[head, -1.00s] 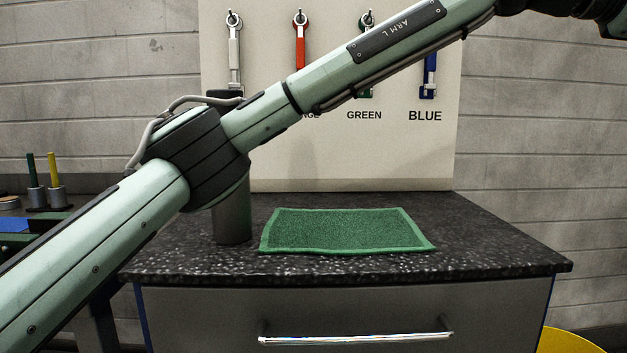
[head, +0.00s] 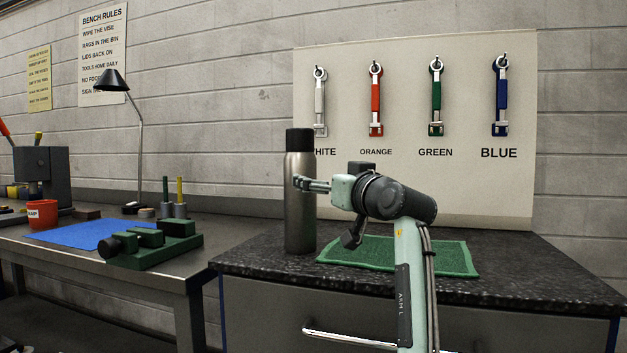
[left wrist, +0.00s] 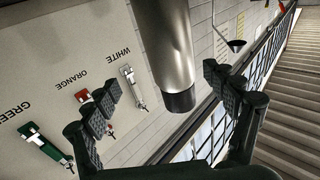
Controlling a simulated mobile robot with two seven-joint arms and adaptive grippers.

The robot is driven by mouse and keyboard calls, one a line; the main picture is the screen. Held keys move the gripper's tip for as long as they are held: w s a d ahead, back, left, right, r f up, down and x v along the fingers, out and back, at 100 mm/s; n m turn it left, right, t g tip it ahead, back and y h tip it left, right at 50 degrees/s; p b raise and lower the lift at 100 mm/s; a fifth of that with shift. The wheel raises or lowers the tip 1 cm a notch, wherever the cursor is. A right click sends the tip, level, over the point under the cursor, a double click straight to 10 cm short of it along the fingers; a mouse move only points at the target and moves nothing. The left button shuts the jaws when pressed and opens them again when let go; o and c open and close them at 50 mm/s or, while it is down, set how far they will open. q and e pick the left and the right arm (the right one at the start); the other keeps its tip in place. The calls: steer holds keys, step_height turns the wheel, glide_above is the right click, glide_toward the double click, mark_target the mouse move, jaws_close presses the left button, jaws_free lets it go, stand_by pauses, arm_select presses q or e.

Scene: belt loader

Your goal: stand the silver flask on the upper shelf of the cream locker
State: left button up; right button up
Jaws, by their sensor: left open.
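The silver flask (head: 299,215) with a black cap stands upright on the dark speckled counter (head: 540,270), left of the green mat. My left gripper (head: 308,184) is open at the upper half of the flask, its fingers overlapping the flask's right side in the head view. In the left wrist view the flask (left wrist: 165,45) appears upside down, cap lowest, lying in the gap between the open fingers of my left gripper (left wrist: 165,92); I cannot tell whether they touch it. The cream locker and its upper shelf are not in view. My right gripper is not in view.
The green mat (head: 455,258) lies flat under my left arm. A tool board (head: 400,190) with hanging coloured tools stands behind the counter. A workbench on the left holds a green vise (head: 165,250), a blue mat (head: 80,236), a lamp (head: 112,80) and a red cup (head: 42,213).

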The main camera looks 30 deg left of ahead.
mark_target(307, 198)
arm_select(q)
steer(key=shift+n+g, duration=0.3)
steer(key=shift+g, duration=0.2)
steer(key=a+f, duration=0.1)
steer(key=a, duration=0.1)
steer(key=w+a+f+p, duration=0.1)
steer(key=a, duration=0.1)
steer(key=w+a+f, duration=0.1)
steer(key=a+f, duration=0.1)
steer(key=a, duration=0.1)
steer(key=shift+w+a, duration=0.1)
steer(key=shift+w, duration=0.15)
steer(key=shift+w+a, duration=0.25)
steer(key=shift+a, duration=0.1)
steer(key=c, duration=1.5)
steer(key=shift+c, duration=0.9)
steer(key=shift+r, duration=0.15)
steer(key=shift+c, duration=0.4)
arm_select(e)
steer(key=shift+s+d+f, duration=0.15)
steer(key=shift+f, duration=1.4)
